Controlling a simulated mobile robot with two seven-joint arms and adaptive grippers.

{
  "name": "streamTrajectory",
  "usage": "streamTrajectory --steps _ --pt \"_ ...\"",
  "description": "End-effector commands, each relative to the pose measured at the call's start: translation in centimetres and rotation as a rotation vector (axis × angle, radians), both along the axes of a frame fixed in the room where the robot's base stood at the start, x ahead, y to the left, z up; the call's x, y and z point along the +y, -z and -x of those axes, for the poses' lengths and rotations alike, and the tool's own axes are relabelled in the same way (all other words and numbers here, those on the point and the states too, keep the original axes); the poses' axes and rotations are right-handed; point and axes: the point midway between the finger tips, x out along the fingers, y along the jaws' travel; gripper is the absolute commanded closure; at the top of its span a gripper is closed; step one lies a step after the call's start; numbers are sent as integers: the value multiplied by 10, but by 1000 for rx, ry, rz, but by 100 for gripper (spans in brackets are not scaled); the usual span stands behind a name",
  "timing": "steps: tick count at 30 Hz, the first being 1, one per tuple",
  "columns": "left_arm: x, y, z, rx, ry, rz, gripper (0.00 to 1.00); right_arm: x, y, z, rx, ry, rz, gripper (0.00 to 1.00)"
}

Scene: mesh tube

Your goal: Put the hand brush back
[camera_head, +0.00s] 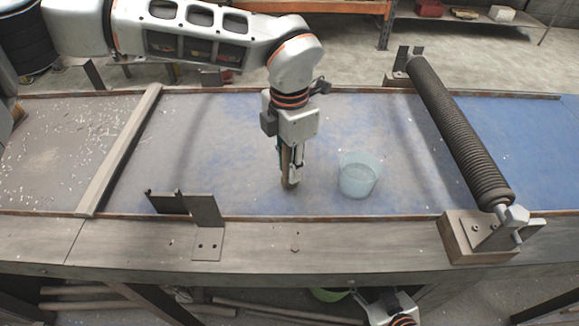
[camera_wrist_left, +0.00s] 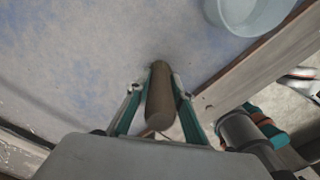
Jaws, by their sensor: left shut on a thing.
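My left gripper (camera_head: 289,182) hangs low over the blue-grey table bed, near its front edge. It is shut on a brown, rounded, stick-like thing that may be the hand brush. In the left wrist view this brown thing (camera_wrist_left: 160,92) stands between the two teal-edged fingers. No bristles can be made out, and I cannot tell whether its lower end touches the bed. A pale blue translucent cup (camera_head: 358,176) stands on the bed just right of the gripper; it also shows in the left wrist view (camera_wrist_left: 248,14).
A dark ribbed roller (camera_head: 458,130) crosses the bed on the right. A slanted bar (camera_head: 120,150) crosses it on the left. A metal bracket (camera_head: 205,215) rises at the front edge. The bed between bar and gripper is clear. A greenish container (camera_head: 328,294) shows below the table.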

Motion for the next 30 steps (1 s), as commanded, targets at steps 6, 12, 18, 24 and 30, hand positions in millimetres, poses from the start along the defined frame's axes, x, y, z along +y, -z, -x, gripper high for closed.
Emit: streamTrajectory --steps 6,12,18,24,30 --pt "0 12 0 -1 0 1 100 0 -5 -2 -6 0 -1 53" --pt "0 14 0 -1 0 1 100 0 -2 -1 -5 0 -1 53" --pt "0 16 0 0 0 0 62 0 1 0 -2 0 -1 53" --pt "0 15 0 0 0 0 62 0 2 0 0 0 0 53" --pt "0 11 0 0 0 0 62 0 -2 0 1 0 0 53"
